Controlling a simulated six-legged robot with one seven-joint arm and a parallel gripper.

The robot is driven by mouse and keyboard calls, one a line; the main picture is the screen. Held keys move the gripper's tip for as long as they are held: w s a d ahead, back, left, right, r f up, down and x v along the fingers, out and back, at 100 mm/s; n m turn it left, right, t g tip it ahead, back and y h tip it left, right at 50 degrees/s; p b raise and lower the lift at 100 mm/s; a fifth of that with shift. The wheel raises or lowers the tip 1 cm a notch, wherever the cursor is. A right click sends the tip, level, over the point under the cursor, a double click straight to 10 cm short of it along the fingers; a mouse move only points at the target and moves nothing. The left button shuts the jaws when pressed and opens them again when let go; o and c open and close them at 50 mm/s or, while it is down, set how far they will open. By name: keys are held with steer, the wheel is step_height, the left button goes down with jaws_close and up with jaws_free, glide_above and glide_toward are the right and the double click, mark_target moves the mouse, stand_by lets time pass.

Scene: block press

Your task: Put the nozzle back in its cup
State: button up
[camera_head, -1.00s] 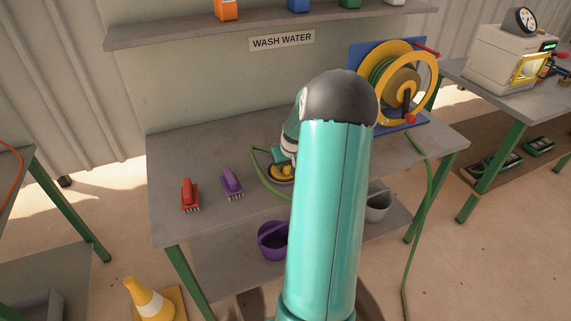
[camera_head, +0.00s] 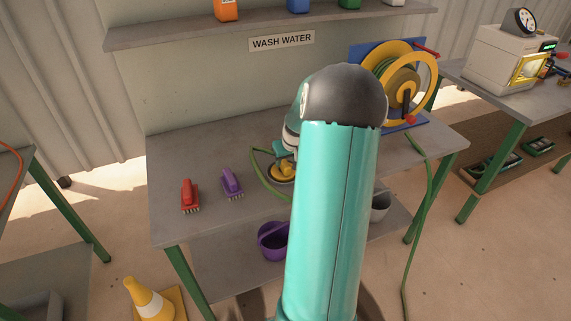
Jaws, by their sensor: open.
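The yellow nozzle (camera_head: 286,166) is on the bench at the end of the green hose, small and partly hidden by my arm. It is over or in a round, dark cup with a yellow inside (camera_head: 279,181); I cannot tell how it is seated. My gripper (camera_head: 281,155) shows only in part, left of my large arm link. It is open, just above the nozzle, and its fingertips are not clear. I cannot tell whether it touches the nozzle.
A red brush (camera_head: 189,196) and a purple brush (camera_head: 231,184) lie on the bench (camera_head: 180,150) to the left. A hose reel (camera_head: 405,85) stands at the back right. Purple (camera_head: 271,243) and grey (camera_head: 380,208) buckets sit below. A shelf (camera_head: 170,35) hangs above.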

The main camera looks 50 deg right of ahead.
steer(key=v, duration=0.8)
steer(key=w+a+r+n, duration=0.1)
steer(key=a+r, duration=0.3)
steer(key=a, duration=0.5)
steer(key=w+a+r+n, duration=0.1)
steer(key=a+r, duration=0.3)
steer(key=a, duration=0.5)
steer(key=w+a+r+n, duration=0.1)
steer(key=a+r+n, duration=0.15)
steer(key=a, duration=0.65)
steer(key=s+a+r+n+y, duration=0.1)
steer(key=s+a, duration=0.5)
steer(key=a, duration=0.3)
steer(key=s+a+r+t+y, duration=0.1)
steer(key=s+a+r, duration=0.1)
steer(key=s+a, duration=0.4)
steer(key=a, duration=0.3)
steer(key=shift+a+n+t, duration=0.3)
steer(key=shift+a+n, duration=0.05)
steer(key=shift+c, duration=0.3)
steer(key=shift+c, duration=0.7)
